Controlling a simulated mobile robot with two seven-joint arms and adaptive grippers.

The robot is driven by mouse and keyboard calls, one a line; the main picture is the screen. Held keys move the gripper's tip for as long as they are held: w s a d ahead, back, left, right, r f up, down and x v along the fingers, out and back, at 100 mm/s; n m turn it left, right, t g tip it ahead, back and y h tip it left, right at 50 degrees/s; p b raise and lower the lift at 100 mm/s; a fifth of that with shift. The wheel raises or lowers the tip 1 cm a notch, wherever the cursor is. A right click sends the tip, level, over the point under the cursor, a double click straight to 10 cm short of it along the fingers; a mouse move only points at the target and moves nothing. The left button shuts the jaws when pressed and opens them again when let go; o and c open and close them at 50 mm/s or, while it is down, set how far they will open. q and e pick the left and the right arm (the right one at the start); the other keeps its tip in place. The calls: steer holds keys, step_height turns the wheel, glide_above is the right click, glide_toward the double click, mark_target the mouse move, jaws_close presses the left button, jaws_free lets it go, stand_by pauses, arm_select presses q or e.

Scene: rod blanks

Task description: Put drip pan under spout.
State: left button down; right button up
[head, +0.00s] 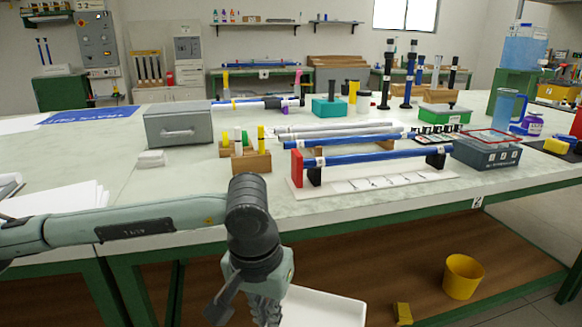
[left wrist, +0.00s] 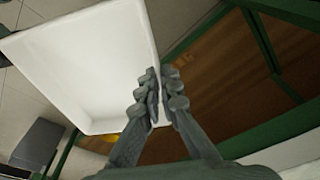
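The drip pan is a white, shallow rectangular tray (head: 322,308); in the head view it shows at the bottom edge, in front of the bench and below its top, partly cut off. My left gripper (head: 264,312) is at the tray's left side. In the left wrist view the gripper's fingers (left wrist: 161,84) are closed on the rim of the white tray (left wrist: 88,62), which looks empty. A blue translucent water container (head: 522,52) stands at the far right; a small dark part at its side may be the spout, too small to tell. My right gripper is not in view.
The long bench (head: 345,200) with green edges holds rods, a grey box (head: 178,125) and a blue-grey case (head: 486,152). A yellow bucket (head: 462,277) stands on the lower wooden shelf. The bench front edge lies just beyond my left arm.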

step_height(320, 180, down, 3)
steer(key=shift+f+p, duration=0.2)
steer(key=shift+p, duration=0.65)
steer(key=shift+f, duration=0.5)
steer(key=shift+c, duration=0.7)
arm_select(q)
steer(key=w+a+r+n, duration=0.1)
steer(key=w+a+n, duration=0.2)
steer(key=a, duration=1.1)
steer(key=shift+a+n+y, duration=0.3)
steer(key=shift+a, duration=0.05)
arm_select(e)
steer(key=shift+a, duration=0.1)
